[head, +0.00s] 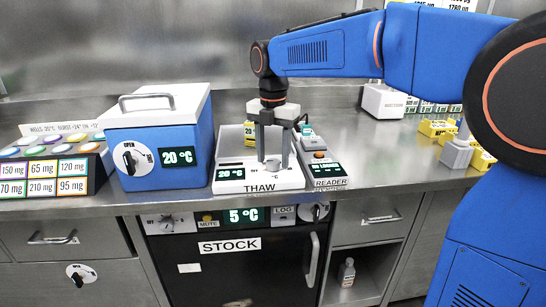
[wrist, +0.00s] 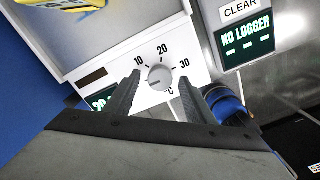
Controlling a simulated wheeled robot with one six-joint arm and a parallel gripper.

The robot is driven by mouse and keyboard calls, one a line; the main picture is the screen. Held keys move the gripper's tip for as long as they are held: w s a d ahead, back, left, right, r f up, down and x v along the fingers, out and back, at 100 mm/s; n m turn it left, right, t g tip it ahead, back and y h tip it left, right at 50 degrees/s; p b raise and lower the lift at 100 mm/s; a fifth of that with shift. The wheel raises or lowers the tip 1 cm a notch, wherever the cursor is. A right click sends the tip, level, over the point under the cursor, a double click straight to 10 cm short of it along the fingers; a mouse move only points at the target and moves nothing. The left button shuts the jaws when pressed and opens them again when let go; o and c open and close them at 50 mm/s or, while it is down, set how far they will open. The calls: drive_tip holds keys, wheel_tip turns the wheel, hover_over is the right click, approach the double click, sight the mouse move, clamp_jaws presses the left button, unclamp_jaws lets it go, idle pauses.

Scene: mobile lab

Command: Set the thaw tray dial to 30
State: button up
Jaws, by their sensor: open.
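The white thaw tray (head: 232,187), labelled THAW, stands on the steel counter, and its display (head: 230,173) reads 20 °C. Its round grey dial (wrist: 159,77) shows in the wrist view, with marks 10, 20 and 30 around it. A short dark line on the dial seems to point to the lower left, away from the numbers. My gripper (head: 273,162) points down over the tray's front panel. In the wrist view its open fingers (wrist: 160,84) stand on either side of the dial, apparently apart from it. The tray's display is partly hidden there by the left finger.
A logger reader (head: 328,171) stands close on the tray's right; its screen (wrist: 246,41) reads NO LOGGER. A blue box with a white lid (head: 160,110) stands close on the left. A yellow block (wrist: 62,3) lies in the tray.

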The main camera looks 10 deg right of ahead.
drive_tip(key=shift+f, duration=0.35)
drive_tip(key=shift+c, duration=0.5)
drive_tip(key=c, duration=1)
drive_tip(key=shift+o, duration=0.2)
